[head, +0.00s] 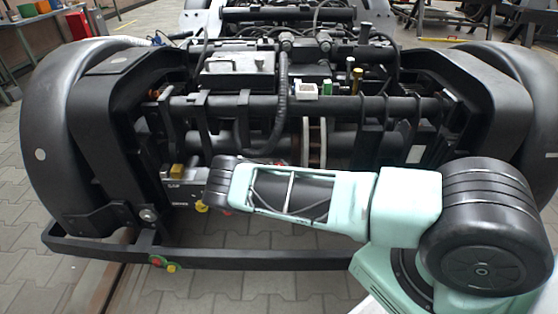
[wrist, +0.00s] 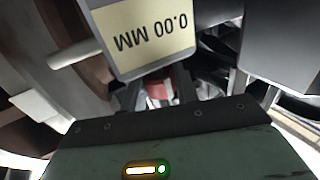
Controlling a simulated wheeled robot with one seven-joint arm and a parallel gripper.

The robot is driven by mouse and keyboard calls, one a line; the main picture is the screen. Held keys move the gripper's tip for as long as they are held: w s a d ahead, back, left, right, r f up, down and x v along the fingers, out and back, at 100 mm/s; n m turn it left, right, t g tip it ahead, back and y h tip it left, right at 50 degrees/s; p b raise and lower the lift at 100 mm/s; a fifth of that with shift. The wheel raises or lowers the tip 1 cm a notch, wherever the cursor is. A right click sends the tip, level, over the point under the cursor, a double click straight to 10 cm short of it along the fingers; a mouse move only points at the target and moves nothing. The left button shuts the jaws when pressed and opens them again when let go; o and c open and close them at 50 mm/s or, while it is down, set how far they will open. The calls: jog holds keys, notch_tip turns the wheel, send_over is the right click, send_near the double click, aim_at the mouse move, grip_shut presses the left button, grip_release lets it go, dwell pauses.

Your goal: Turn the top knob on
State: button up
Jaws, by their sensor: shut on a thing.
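In the wrist view my gripper (wrist: 157,98) reaches in under a grey box. Its dark fingers are closed on a small red knob (wrist: 157,88), of which only a part shows between them. The knob's shape and any pointer on it are hidden by the fingers and the box. In the head view my arm covers the gripper and the knob, with only a trace of red above the arm.
The grey box has a cream label reading 0.00 MM (wrist: 150,35), upside down, close above my fingers. Around my arm is the black bogie frame (head: 250,260) with pipes. A grey block with a yellow part (head: 178,172) is left of my arm.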

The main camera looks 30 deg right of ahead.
jog(key=shift+n+y+p, duration=0.8)
jog(key=shift+n+y, duration=0.3)
jog(key=shift+y, duration=0.7)
jog(key=o, duration=0.9)
jog(key=shift+o, duration=0.2)
